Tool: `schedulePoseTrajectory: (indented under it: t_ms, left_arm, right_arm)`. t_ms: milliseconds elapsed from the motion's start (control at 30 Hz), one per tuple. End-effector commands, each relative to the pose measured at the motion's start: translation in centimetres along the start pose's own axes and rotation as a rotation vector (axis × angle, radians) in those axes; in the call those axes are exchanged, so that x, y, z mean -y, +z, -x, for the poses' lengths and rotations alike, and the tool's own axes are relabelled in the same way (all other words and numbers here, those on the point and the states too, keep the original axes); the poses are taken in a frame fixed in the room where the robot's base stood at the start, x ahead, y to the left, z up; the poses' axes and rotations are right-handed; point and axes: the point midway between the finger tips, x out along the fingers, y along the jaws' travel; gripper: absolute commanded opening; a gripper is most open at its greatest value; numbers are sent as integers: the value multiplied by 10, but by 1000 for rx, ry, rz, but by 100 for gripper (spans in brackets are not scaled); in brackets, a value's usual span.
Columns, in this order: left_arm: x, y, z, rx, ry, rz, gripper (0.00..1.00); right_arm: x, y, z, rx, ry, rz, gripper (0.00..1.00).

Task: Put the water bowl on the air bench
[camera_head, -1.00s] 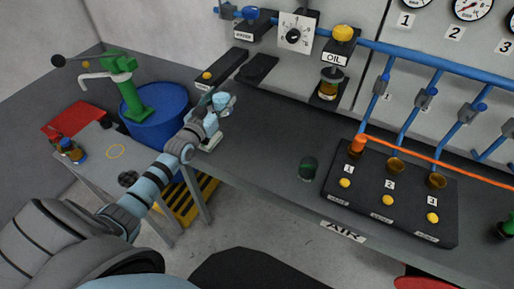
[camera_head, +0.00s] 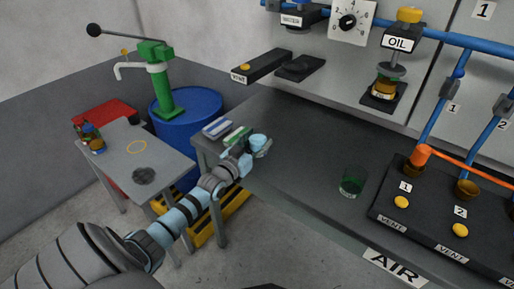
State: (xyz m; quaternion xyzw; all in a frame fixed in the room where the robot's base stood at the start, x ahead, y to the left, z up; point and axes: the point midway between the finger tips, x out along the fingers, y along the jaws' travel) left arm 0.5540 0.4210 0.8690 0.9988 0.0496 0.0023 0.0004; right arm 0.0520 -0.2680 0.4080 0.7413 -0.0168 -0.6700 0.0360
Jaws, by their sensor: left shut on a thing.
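My left gripper (camera_head: 254,147) has pale blue fingers and is over the left end of the dark grey bench (camera_head: 300,150), whose front edge carries the AIR label (camera_head: 395,268). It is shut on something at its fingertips. The fingers hide most of it, so I cannot tell whether it is the water bowl. A green-tinted clear cup (camera_head: 352,181) stands upright on the bench, right of the gripper and apart from it. The WATER unit (camera_head: 293,18) is on the wall at the top. My right gripper is not in view.
A black vent panel (camera_head: 450,220) stands at the right. A side table (camera_head: 172,163), a blue drum (camera_head: 195,106) and a green pump (camera_head: 160,85) are left. The middle bench is mostly clear.

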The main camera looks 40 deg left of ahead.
Motion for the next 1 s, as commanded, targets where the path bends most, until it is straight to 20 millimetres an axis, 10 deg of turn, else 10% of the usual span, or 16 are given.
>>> schedulePoseTrajectory:
  t_ms: [200, 233, 333, 733, 1000]
  left_arm:
    - [0, 1, 0, -1, 0, 0, 15]
    - [0, 1, 0, 0, 0, 1, 53]
    - [0, 0, 0, 0, 0, 1, 69]
    - [0, -6, 1, 1, 0, 1, 70]
    - [0, -11, 50, 7, 0, 2, 70]
  right_arm:
    - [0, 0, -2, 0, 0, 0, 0]
    - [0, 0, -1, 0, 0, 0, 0]
    - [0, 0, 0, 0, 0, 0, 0]
    - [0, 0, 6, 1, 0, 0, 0]
    - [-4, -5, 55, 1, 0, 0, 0]
